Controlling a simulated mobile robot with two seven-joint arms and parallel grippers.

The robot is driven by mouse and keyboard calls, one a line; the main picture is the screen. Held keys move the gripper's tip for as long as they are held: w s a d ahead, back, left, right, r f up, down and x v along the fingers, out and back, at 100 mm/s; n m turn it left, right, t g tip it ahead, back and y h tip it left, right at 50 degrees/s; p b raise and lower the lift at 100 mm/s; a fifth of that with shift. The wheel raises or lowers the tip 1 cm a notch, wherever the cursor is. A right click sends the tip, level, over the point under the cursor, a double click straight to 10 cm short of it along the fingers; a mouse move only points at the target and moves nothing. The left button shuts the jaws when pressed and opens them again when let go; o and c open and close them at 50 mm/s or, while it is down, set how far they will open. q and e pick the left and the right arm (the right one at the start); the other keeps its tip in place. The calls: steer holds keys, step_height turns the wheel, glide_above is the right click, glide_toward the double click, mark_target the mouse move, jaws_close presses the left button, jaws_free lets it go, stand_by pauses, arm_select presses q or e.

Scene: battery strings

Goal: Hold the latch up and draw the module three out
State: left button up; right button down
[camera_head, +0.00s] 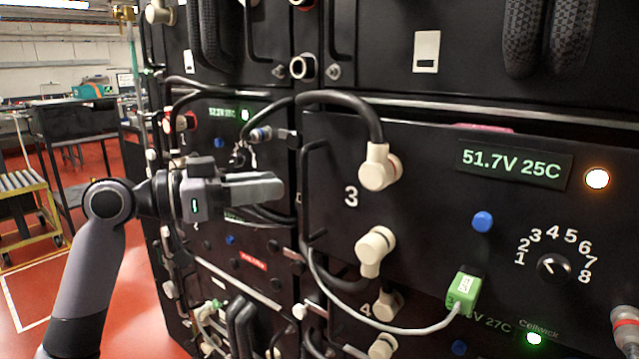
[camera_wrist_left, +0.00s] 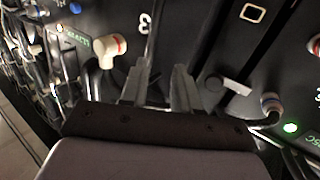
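Module three is the black front panel (camera_head: 430,190) marked 3, with a lit display reading 51.7V 25C. It sits in its bay. A black vertical handle (camera_head: 308,190) stands at its left edge. My left gripper (camera_head: 280,190) points at this handle from the left. In the left wrist view its two fingers (camera_wrist_left: 158,82) are apart, with nothing clearly clamped between them. A small lever with a pale end (camera_wrist_left: 236,86), possibly the latch, is beside the fingers; I cannot tell whether it is raised. My right gripper is not in view.
A thick black cable (camera_head: 345,103) runs to a cream connector (camera_head: 376,168) on the panel. A green plug (camera_head: 463,290) with a thin grey cable hangs below. Cables and connectors crowd the neighbouring rack column. Red floor is open at left, near a yellow roller cart (camera_head: 25,210).

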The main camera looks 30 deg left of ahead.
arm_select(q)
steer(key=w+d+r+m+h+p, duration=0.1)
steer(key=w+d+r, duration=0.1)
steer(key=w+d, duration=0.2)
steer(key=shift+d+p, duration=0.4)
steer(key=shift+w, duration=0.1)
jaws_close()
stand_by(1.4)
